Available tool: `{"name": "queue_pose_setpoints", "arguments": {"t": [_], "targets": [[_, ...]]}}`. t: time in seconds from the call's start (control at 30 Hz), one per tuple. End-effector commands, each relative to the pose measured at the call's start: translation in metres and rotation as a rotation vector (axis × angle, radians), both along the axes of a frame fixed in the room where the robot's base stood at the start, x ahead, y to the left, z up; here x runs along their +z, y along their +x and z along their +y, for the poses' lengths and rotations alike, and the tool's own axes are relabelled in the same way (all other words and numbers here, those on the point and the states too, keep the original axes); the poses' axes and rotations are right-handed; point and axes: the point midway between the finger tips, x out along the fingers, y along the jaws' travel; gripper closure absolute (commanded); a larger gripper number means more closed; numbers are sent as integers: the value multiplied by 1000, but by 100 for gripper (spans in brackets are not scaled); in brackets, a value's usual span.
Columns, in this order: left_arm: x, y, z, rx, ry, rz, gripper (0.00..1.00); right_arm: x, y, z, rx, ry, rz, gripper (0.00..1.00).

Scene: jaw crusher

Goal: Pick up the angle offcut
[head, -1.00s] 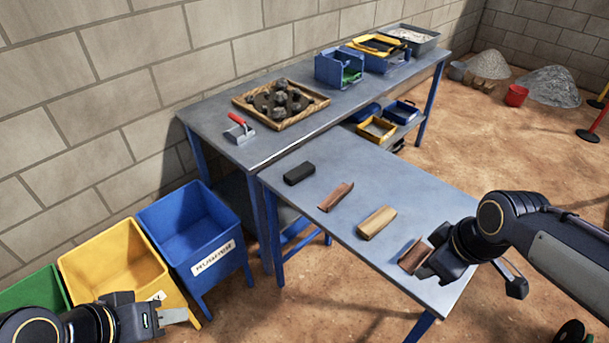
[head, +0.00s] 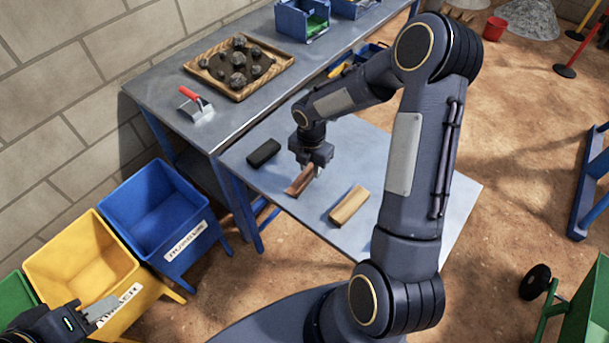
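A rusty brown offcut (head: 301,181), which looks like the angle offcut, lies on the blue-grey table under my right gripper (head: 307,169). My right gripper points down over its far end, with the fingers at or around it. I cannot tell whether they are closed on it. My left gripper (head: 100,309) is at the lower left, away from the table, beside the yellow bin. A flat grey piece shows at its tip; I cannot tell whether this is its fingers or a held thing.
A black block (head: 264,152) and a tan wooden block (head: 349,206) lie on either side of the offcut. Yellow (head: 80,262) and blue (head: 155,212) bins stand at left. A tray of rocks (head: 239,67) and a red-handled trowel (head: 196,104) are on the back bench.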

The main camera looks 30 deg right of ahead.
Motion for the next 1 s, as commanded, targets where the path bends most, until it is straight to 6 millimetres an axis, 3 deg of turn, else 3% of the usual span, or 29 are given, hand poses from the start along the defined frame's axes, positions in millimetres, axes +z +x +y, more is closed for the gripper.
{"name": "queue_pose_setpoints", "arguments": {"t": [0.2, 0.5, 0.73, 1.0], "targets": [[7, 0, 0, 0, 0, 0, 64, -29, 1, 1, -1, 0, 4, 70], [7, 0, 0, 0, 0, 0, 64, -34, 1, 1, -2, 0, 0, 70], [7, 0, 0, 0, 0, 0, 64, -34, 1, 1, -2, 0, 0, 100], [7, 0, 0, 0, 0, 0, 64, -33, 2, 1, -2, 0, -1, 100]]}}
